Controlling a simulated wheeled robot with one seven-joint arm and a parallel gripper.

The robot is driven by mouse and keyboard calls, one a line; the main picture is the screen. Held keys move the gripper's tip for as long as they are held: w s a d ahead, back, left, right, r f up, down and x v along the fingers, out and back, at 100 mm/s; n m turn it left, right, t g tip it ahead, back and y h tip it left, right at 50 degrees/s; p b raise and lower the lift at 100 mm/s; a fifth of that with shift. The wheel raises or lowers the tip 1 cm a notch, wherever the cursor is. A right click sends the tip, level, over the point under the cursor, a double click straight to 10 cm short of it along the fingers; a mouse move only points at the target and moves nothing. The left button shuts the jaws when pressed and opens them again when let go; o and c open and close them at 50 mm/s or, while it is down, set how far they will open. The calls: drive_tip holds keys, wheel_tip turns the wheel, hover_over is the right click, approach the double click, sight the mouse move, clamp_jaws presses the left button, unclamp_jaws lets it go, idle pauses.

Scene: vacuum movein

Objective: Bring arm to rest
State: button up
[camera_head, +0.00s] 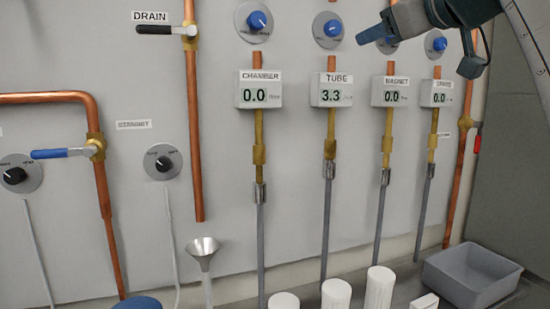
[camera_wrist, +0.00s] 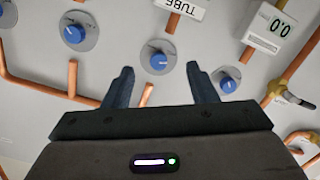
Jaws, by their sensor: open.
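My gripper (camera_head: 415,55) is at the top right of the head view, raised in front of the wall panel. Its two dark fingers are spread wide, with nothing between them. In the wrist view my gripper (camera_wrist: 160,68) also shows open and empty. A blue knob (camera_wrist: 158,61) appears between the fingertips there, on the panel behind them. Whether a finger touches the panel cannot be told; no contact shows. My arm comes in from the upper right and partly hides the upper right panel.
The panel carries a row of displays, including CHAMBER (camera_head: 260,90) at 0.0 and TUBE (camera_head: 331,90) at 3.3. Copper pipes (camera_head: 193,130) and a DRAIN valve handle (camera_head: 154,29) stand out at left. Below are a funnel (camera_head: 203,249), white cylinders (camera_head: 336,294) and a grey tray (camera_head: 473,276).

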drive_tip(key=a+f+m+g+h+p, duration=0.25)
drive_tip(key=f+m+g+p, duration=0.55)
drive_tip(key=f, duration=1.5)
drive_tip(key=s+a+f+g+h+p, duration=0.2)
drive_tip(key=s+f+g+p, duration=0.3)
drive_tip(key=s+f, duration=1.1)
wheel_tip(320, 180, down, 4)
drive_tip(key=shift+r+m+p, duration=0.1)
drive_tip(key=shift+m+p, duration=0.2)
drive_tip(key=shift+p, duration=0.5)
drive_tip(key=shift+a+h, duration=0.1)
drive_tip(key=shift+h, duration=0.15)
drive_tip(key=c, duration=0.3)
drive_tip(key=shift+s, duration=0.1)
drive_tip(key=shift+c, duration=0.2)
